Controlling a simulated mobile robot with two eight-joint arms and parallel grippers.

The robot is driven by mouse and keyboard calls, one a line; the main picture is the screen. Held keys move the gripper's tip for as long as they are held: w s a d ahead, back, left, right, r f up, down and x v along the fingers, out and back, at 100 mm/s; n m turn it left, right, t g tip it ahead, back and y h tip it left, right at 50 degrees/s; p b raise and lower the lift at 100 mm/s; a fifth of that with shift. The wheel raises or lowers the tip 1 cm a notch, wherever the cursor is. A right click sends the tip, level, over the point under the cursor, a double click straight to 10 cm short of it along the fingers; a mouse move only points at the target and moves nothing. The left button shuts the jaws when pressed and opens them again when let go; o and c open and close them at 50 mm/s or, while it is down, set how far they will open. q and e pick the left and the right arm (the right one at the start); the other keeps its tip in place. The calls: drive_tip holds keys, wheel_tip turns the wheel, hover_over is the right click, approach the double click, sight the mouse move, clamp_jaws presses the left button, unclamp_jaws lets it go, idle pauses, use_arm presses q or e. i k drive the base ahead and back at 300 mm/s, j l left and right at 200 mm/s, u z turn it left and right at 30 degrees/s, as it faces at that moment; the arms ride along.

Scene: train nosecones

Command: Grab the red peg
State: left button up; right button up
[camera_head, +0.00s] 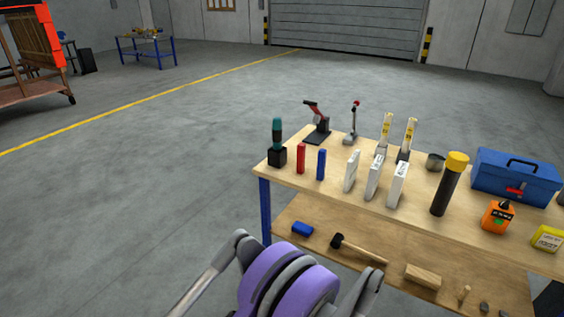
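The red peg (301,158) stands upright on the top of the wooden workbench (335,193), near its left end. A blue peg (321,164) of similar size stands just to its right, apart from it. Purple and grey parts of my own body show at the bottom of the view, in front of the bench. I make out no gripper in this view, and nothing is touching the red peg.
A teal-handled tool in a black block (277,157) stands close left of the red peg. White boxes (373,177), a black-and-yellow flashlight (450,184) and a blue toolbox (516,177) stand to the right. A lower shelf (315,225) holds a mallet (356,248). Floor left of the bench is clear.

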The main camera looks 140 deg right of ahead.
sight(301, 147)
drive_tip(key=z, duration=4.75)
drive_tip(key=i+u, duration=0.2)
drive_tip(key=i, duration=0.25)
drive_tip(key=i+u, duration=0.2)
drive_tip(key=i, duration=0.3)
drive_tip(key=i+l+u, duration=0.2)
drive_tip(key=i, duration=0.25)
drive_tip(key=i+l+u, duration=0.2)
drive_tip(key=i, duration=0.25)
